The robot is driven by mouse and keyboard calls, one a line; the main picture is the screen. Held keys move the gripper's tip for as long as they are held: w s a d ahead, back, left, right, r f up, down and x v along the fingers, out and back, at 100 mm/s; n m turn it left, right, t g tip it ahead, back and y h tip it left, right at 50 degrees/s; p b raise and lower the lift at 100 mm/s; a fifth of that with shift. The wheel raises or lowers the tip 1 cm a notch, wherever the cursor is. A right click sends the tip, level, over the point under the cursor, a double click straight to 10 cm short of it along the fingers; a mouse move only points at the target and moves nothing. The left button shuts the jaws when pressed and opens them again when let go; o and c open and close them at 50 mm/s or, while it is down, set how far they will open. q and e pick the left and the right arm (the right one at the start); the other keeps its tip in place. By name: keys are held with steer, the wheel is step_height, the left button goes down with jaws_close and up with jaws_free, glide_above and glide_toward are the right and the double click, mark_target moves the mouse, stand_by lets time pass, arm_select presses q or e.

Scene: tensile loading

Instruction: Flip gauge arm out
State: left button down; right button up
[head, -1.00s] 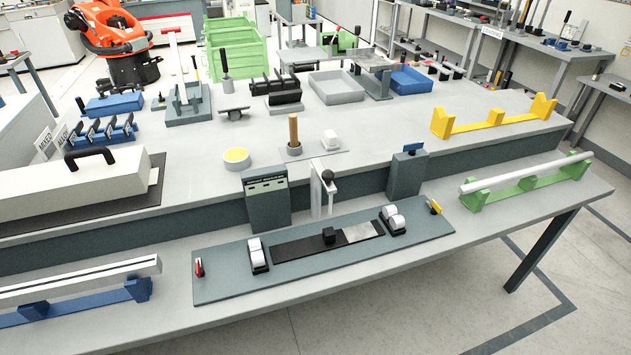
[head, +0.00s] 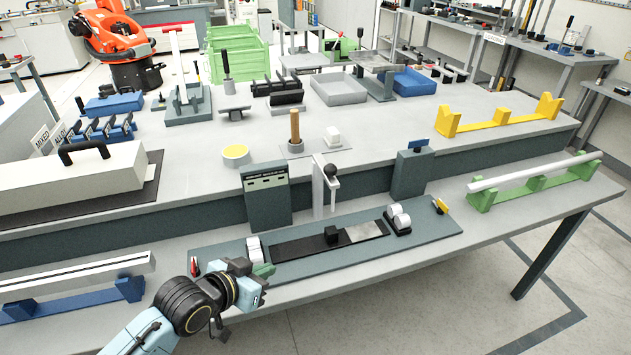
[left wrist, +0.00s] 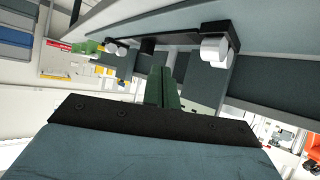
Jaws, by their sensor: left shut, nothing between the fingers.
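What looks like the gauge arm is a white upright piece with a black ball knob (head: 331,171), standing behind the middle of the grey test plate (head: 225,267). Its exact joint cannot be made out. My left gripper (head: 264,270) is at the plate's front left, beside the left white-and-black clamp (head: 254,249), well apart from the knob. Its green fingers also show in the left wrist view (left wrist: 162,88), shut and empty, with a white roller clamp (left wrist: 214,50) above right of them. My right gripper is in neither view.
A dark box with a display (head: 267,195) and a smaller grey box (head: 411,172) flank the white upright. A black slider (head: 331,235) sits on the plate's dark track. Racks with bars (head: 535,183) (head: 75,295) stand at both bench ends.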

mark_target(326, 171)
arm_select(q)
steer(key=w+r+m+h, duration=0.1)
steer(key=w+r+h, duration=0.1)
steer(key=r, duration=0.5)
steer(key=w+r+m+t+h, duration=0.1)
steer(key=w+r, duration=0.3)
steer(key=r, duration=0.4)
steer(key=shift+w+d+m+h+b, duration=0.35)
steer(key=shift+d+m+h+b, duration=0.1)
steer(key=shift+h, duration=0.15)
steer(key=x, duration=0.9)
steer(key=b+x, duration=0.1)
steer(key=x, duration=0.4)
steer(key=shift+w+r, duration=0.15)
steer(key=shift+r, duration=0.15)
